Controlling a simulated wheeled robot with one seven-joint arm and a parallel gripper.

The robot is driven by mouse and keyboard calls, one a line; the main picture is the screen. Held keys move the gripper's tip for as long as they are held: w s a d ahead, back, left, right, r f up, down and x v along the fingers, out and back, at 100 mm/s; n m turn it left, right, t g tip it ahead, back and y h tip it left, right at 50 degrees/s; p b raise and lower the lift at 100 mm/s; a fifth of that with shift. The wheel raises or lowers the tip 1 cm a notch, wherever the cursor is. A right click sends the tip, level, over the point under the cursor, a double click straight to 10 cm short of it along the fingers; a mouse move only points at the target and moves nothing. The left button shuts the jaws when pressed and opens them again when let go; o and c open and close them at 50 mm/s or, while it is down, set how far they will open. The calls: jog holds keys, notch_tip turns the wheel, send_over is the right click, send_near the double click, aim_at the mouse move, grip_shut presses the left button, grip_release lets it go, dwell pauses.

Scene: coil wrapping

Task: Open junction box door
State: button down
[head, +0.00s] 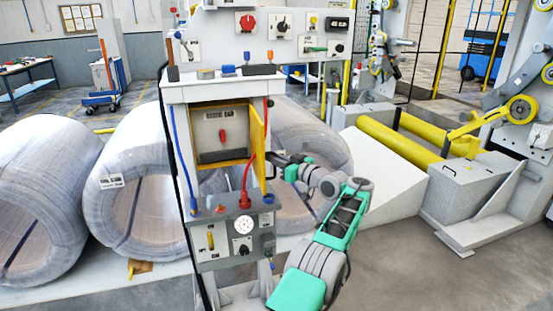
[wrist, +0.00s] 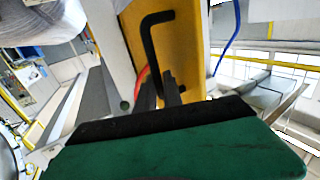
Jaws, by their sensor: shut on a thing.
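The junction box (head: 224,108) is a yellow-edged cabinet in the middle of the grey panel stand in the head view. Its door (head: 257,141) is swung out from the opening on the right side and is seen nearly edge-on. Inside shows a grey plate with a red switch (head: 223,136). In the wrist view the yellow door (wrist: 190,45) carries a black bar handle (wrist: 149,45). My gripper (wrist: 159,92) is shut on the lower part of this handle. In the head view my gripper (head: 274,159) is at the door's outer side; its fingertips are hard to make out.
A red hose (head: 246,180) and a blue hose (head: 179,150) run beside the box. A gauge panel (head: 235,235) is below it. Large wrapped coils (head: 140,185) stand behind and to the left. Yellow rollers (head: 400,140) are at right. Floor at front right is clear.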

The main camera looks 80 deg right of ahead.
jog(key=c, duration=1.5)
grip_release()
jog(key=shift+w, duration=0.1)
jog(key=b+v, duration=0.2)
jog(key=v, duration=0.6)
jog(key=shift+w, duration=0.1)
